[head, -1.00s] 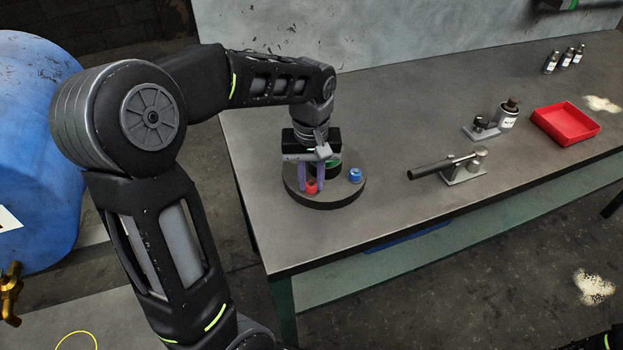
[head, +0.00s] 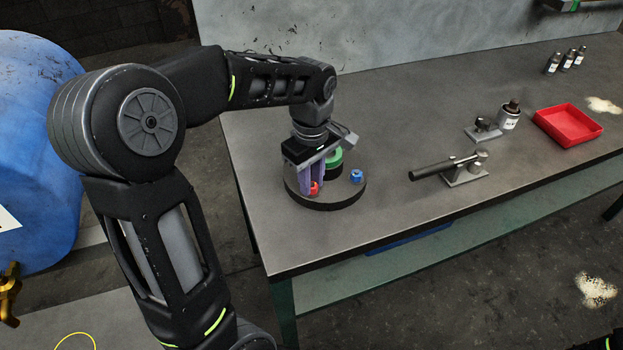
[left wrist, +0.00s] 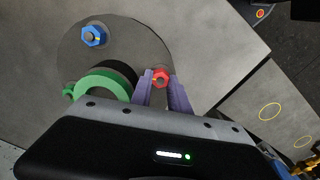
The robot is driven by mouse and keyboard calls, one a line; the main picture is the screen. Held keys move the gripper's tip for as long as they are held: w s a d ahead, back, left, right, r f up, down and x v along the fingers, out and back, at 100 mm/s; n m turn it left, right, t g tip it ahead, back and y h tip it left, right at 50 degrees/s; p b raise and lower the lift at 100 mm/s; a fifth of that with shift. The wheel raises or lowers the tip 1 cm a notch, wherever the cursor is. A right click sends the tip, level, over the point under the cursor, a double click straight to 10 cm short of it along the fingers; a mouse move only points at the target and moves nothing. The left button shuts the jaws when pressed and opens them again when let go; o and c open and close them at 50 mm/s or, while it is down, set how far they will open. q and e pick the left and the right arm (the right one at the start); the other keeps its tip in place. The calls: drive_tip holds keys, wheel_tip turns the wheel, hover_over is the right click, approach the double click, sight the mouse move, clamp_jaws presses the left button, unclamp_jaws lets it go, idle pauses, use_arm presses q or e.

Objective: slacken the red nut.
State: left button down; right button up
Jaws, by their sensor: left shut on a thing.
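The red nut (head: 314,188) sits on the dark round base plate (head: 335,205), towards its front left. It also shows in the left wrist view (left wrist: 160,77), on a stud whose end is visible. My left gripper (head: 318,186) points down at it, and its purple fingers are shut on the red nut, one on each side. In the left wrist view the fingers (left wrist: 163,90) reach the nut from below in the picture. A blue nut (head: 356,176) stands on the right of the plate. A green ring (head: 335,158) sits on a dark hub behind the gripper. My right gripper is not seen.
The bench front near the plate is clear.

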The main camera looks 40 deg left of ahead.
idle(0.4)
use_arm(q)
drive_tip(key=c, duration=1.2)
unclamp_jaws()
drive_tip(key=shift+c, duration=0.2)
